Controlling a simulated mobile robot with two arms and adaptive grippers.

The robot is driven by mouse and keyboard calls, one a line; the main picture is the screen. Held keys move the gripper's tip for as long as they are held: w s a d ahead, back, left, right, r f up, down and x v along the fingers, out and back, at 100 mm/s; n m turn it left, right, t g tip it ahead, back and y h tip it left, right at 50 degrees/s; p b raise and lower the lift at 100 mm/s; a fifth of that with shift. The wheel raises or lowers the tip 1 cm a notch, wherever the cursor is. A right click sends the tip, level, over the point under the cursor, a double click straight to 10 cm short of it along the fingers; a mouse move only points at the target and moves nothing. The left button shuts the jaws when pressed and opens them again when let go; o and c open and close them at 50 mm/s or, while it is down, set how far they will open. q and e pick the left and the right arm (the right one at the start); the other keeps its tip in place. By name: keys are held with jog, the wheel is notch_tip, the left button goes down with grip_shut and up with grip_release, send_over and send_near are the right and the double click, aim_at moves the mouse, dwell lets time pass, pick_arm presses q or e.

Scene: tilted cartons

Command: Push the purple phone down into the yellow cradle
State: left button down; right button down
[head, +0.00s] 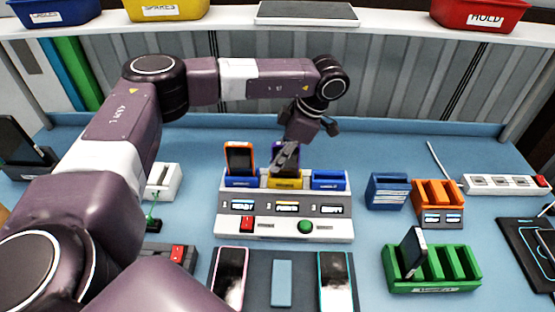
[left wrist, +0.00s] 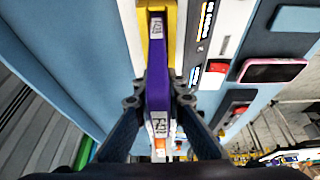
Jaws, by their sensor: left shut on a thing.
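The purple phone (head: 277,158) stands upright at the yellow cradle (head: 284,183), the middle slot of the white charging dock (head: 284,226). My left gripper (head: 287,158) is shut on the phone from above and partly hides it. In the left wrist view, the two fingertips (left wrist: 159,99) press on either side of the purple phone (left wrist: 159,75), seen edge-on. The yellow cradle (left wrist: 143,40) shows around and behind its edge there. How deep the phone sits in the cradle is hard to tell. My right gripper is out of view.
An orange phone (head: 239,158) stands in the dock's left blue cradle, close beside my gripper. The right blue cradle (head: 329,179) is empty. Blue (head: 387,191) and orange (head: 437,196) holders and a green rack (head: 432,272) stand to the right. Phones lie on a front mat.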

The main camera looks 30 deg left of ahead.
aim_at(277, 143)
pick_arm(q)
jog(key=shift+f+b, duration=0.35)
jog(key=shift+f, duration=0.15)
dwell(0.8)
jog(key=c, duration=1.5)
grip_release()
jog(key=shift+r+p, duration=2.2)
jog(key=shift+r, duration=1.35)
